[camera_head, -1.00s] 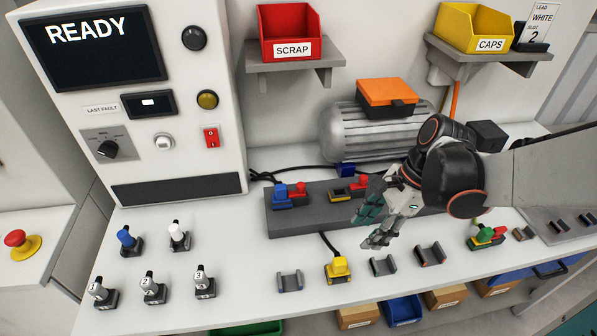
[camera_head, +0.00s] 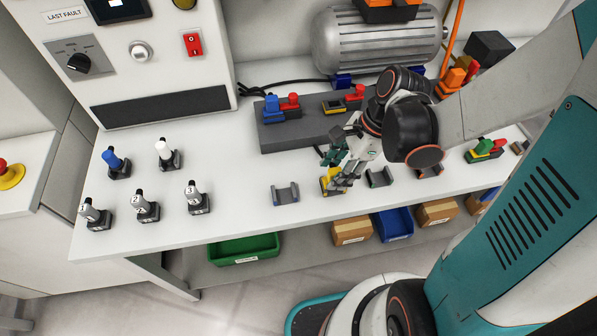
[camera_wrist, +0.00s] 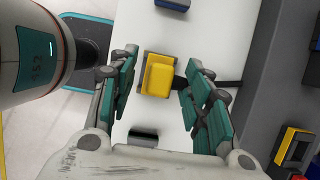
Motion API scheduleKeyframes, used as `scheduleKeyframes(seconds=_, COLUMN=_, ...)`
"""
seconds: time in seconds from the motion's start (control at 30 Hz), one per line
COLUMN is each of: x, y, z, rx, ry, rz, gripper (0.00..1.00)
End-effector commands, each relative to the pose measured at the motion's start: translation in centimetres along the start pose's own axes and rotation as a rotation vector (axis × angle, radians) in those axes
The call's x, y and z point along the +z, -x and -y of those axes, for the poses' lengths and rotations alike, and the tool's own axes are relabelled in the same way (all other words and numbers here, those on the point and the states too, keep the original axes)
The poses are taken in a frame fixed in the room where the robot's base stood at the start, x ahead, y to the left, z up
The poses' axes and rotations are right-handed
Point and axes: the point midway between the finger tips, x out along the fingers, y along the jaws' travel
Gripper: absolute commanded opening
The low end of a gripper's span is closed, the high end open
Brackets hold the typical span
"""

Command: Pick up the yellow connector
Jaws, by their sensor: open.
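The yellow connector (camera_head: 328,181) stands on the white bench near its front edge, partly hidden by my gripper in the head view. In the wrist view the yellow connector (camera_wrist: 158,76) lies between the two fingers, with clear gaps on both sides and a dark cable running off to the right. My gripper (camera_head: 342,165) is open and empty, pointing down over the connector; it also shows in the wrist view (camera_wrist: 158,85). The fingers do not touch the connector in the wrist view.
Numbered posts (camera_head: 146,206) stand at the left. Bins (camera_head: 393,222) sit below the bench edge.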

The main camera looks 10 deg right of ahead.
Motion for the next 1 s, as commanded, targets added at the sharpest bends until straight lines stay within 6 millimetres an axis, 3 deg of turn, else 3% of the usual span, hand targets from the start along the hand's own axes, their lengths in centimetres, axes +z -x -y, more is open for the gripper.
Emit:
scheduleKeyframes(seconds=0.07, x=-0.04, y=-0.81, z=0.11, rx=0.000, ry=0.001, rz=0.000, gripper=0.45)
scheduleKeyframes(seconds=0.27, x=0.02, y=-0.75, z=0.08, rx=0.000, ry=0.000, rz=0.000, gripper=0.45)
scheduleKeyframes(seconds=0.47, x=0.02, y=-0.73, z=0.07, rx=0.000, ry=0.000, rz=0.000, gripper=0.02)
scheduleKeyframes(seconds=0.5, x=0.02, y=-0.73, z=0.07, rx=0.000, ry=0.000, rz=0.000, gripper=0.00)
scheduleKeyframes(seconds=1.0, x=0.32, y=-0.05, z=0.02, rx=0.000, ry=0.001, rz=0.000, gripper=0.00)
